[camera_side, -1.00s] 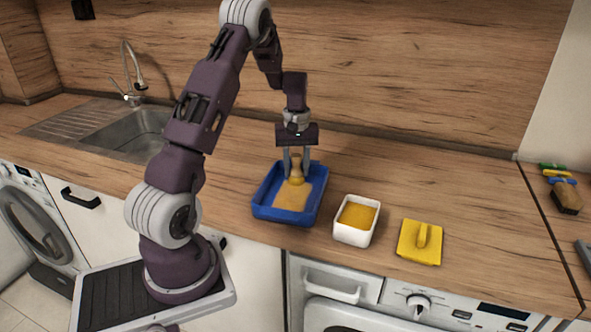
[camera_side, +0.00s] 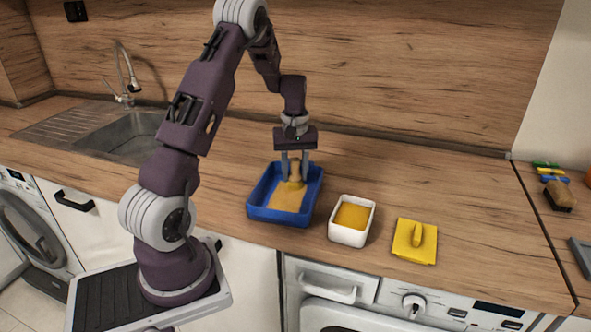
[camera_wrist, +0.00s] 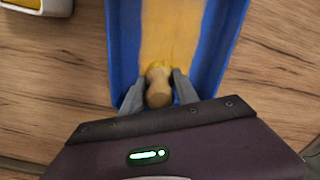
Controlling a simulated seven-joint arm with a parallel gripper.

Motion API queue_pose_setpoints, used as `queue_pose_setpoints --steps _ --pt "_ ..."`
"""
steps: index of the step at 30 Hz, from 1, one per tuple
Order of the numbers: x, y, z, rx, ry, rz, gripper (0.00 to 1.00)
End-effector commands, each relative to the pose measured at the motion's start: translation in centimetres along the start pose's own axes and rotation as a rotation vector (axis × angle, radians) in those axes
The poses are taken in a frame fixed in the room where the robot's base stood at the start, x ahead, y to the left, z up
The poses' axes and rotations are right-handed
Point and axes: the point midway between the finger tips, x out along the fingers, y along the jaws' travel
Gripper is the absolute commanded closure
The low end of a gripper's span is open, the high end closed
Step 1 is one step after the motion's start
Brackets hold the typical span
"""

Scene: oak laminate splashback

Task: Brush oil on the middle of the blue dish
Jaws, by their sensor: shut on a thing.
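The blue dish (camera_side: 254,213) stands on the wooden counter; it also fills the upper middle of the wrist view (camera_wrist: 121,50). A tan-yellow band of oil (camera_side: 286,197) runs along its middle, with bare blue on both sides in the wrist view. My gripper (camera_side: 295,173) is over the far part of the dish, shut on the brush (camera_side: 295,183). The wrist view shows the brush's wooden handle (camera_wrist: 158,88) between the fingers and its yellow bristles at the end of the band. The bristles appear to touch the dish floor. A white tub of yellow-orange oil (camera_side: 346,236) stands right of the dish.
A yellow pad with a handle (camera_side: 414,243) lies right of the tub, near the counter's front edge. A sink with a tap (camera_side: 122,75) is at the left. A brown-topped brush (camera_side: 560,194) and colored items lie at the far right. The counter behind the tub is clear.

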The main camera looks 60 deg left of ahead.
Motion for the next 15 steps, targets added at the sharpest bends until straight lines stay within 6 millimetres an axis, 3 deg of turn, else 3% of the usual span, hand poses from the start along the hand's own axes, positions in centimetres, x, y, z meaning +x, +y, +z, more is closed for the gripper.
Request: queue_pose_setpoints --steps 15 --pt "-0.03 -0.33 0.86 0.0 0.0 0.0 1.0"
